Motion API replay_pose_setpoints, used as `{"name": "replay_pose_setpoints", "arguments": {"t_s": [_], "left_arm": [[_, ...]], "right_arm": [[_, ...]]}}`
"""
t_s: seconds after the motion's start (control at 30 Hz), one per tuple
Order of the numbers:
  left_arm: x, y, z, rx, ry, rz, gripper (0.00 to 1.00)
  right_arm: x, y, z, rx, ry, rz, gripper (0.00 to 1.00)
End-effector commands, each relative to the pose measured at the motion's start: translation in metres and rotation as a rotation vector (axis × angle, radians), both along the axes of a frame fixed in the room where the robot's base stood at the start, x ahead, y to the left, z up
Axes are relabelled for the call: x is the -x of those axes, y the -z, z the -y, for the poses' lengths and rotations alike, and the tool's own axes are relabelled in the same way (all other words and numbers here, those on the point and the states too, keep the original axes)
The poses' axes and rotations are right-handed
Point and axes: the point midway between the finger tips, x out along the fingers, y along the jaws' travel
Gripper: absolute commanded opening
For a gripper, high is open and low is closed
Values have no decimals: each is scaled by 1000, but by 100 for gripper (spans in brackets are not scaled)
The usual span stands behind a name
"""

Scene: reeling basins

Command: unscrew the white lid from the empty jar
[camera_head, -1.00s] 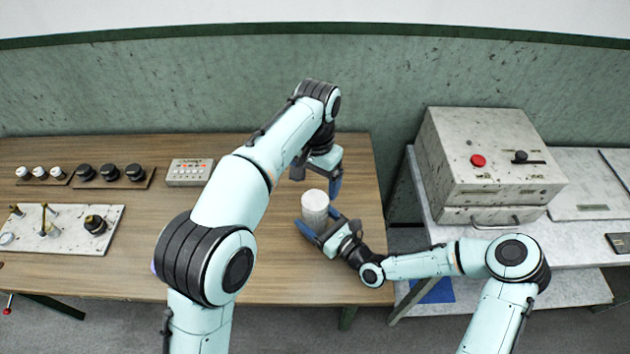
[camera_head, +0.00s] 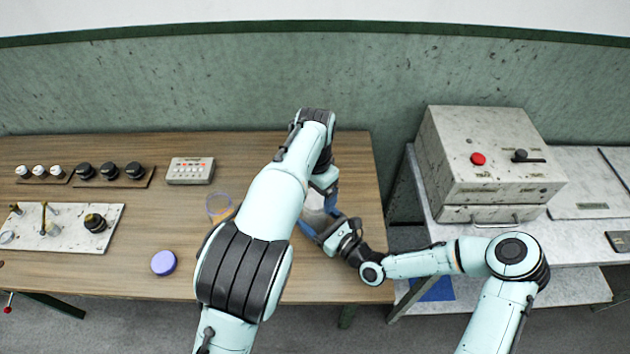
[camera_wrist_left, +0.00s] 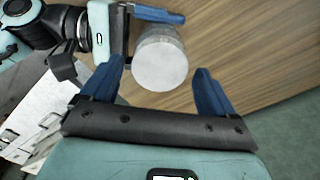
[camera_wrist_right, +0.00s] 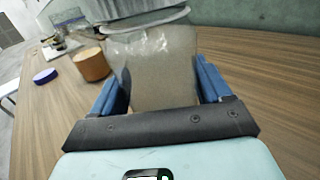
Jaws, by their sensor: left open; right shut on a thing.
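The jar is a clear, greyish cylinder (camera_wrist_right: 160,75) standing upright on the table. In the right wrist view it fills the space between the fingers of my right gripper (camera_head: 322,222), which is shut on its body. Its round white lid (camera_wrist_left: 160,62) is on top, seen from above in the left wrist view. My left gripper (camera_wrist_left: 157,80) is open above the lid, its fingers apart and pointing down toward it. In the head view my left arm hides part of the jar (camera_head: 315,203) and lid.
A purple lid (camera_head: 163,263) lies left on the table. A button box (camera_head: 190,171), dark and white knobs, and a white fixture plate (camera_head: 62,240) are farther left. A grey machine (camera_head: 487,160) stands at right.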

Motion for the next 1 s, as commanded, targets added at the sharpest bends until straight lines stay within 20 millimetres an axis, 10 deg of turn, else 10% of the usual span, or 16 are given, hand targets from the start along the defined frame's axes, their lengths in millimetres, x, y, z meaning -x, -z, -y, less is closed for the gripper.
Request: {"name": "replay_pose_setpoints", "arguments": {"t_s": [0.4,0.6,1.0], "left_arm": [[0,11,0,0,-1,0,88],[0,11,0,0,-1,0,30],[0,10,0,1,-258,1,30]], "right_arm": [[0,0,0,-1,0,1,0],[0,0,0,-1,0,1,0],[0,0,0,0,0,0,0]]}}
